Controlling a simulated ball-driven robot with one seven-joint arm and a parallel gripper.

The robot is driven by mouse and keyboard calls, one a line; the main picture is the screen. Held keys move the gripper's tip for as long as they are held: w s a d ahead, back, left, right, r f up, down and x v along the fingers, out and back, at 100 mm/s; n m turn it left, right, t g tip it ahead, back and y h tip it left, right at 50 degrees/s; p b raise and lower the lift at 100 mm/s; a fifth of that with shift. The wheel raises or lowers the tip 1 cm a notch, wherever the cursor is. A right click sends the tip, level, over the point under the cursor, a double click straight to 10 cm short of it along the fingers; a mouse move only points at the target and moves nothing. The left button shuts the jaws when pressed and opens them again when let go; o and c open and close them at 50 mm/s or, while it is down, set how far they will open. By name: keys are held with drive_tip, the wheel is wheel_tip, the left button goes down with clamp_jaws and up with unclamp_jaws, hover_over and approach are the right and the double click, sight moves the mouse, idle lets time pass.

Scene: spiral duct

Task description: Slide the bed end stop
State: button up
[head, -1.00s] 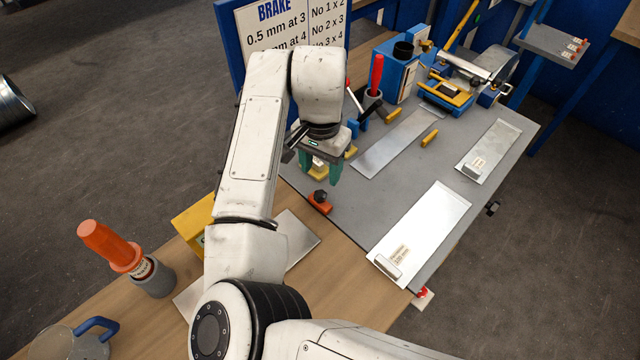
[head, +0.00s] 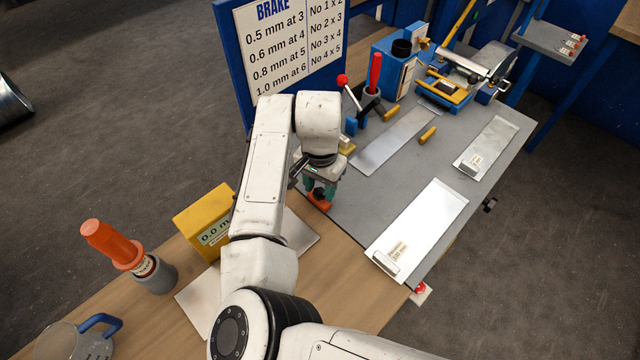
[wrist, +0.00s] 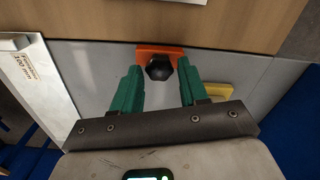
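The end stop is an orange block (head: 317,204) with a black knob (wrist: 159,68), at the near left end of the grey bed (head: 355,215). In the wrist view the orange block (wrist: 150,52) lies across the bed's edge beside the wood. My gripper (head: 320,188) has teal fingers and is open. In the wrist view the fingers (wrist: 159,72) stand apart, one to each side of the knob, with gaps visible. I cannot tell how far down the tips are beside the knob.
A shiny sheet (head: 418,230) and another sheet (head: 393,142) lie on the bed. A yellow box (head: 203,220) and an orange-handled tool (head: 112,245) stand on the wooden bench at left. A red-knobbed lever (head: 343,80) and brake chart (head: 290,55) are behind.

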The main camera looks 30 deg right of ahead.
clamp_jaws()
idle(0.3)
drive_tip(key=shift+w+d, duration=0.35)
drive_tip(key=shift+d, duration=0.55)
drive_tip(key=shift+w+d, duration=0.3)
drive_tip(key=shift+d, duration=0.55)
drive_tip(key=shift+o, duration=1.4)
unclamp_jaws()
drive_tip(key=shift+d, duration=0.15)
wheel_tip(320, 180, up, 11)
drive_tip(key=shift+b, duration=0.45)
drive_tip(key=shift+f, duration=0.1)
